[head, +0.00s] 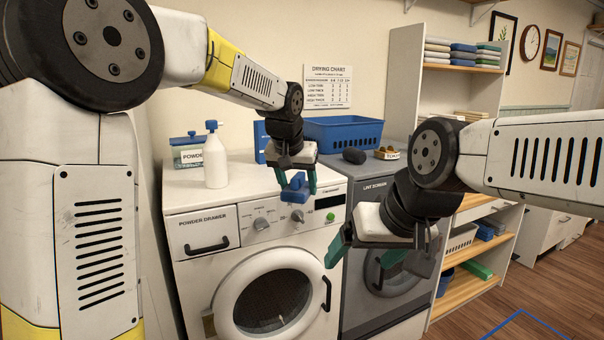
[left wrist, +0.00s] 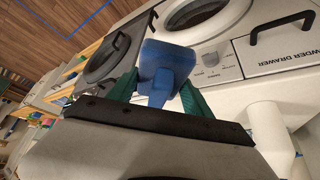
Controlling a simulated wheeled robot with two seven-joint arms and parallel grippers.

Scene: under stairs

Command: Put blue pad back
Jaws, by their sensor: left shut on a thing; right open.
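The blue pad (head: 295,188) is a small blue block with a raised grip. My left gripper (head: 297,183) is shut on it and holds it in front of the washing machine's (head: 263,240) upper front edge, near the control panel. In the left wrist view the blue pad (left wrist: 167,68) sits between the green fingers, its grip towards the palm. My right gripper (head: 365,255) is open and empty, in front of the grey dryer (head: 362,200). I cannot tell from these frames where the pad belongs.
A white bottle (head: 216,160), a powder box (head: 188,152) and a blue basket (head: 342,132) stand on the machines. A dark rounded object (head: 354,156) and a token tray (head: 387,153) are beside the basket. Shelves (head: 470,270) stand at the right.

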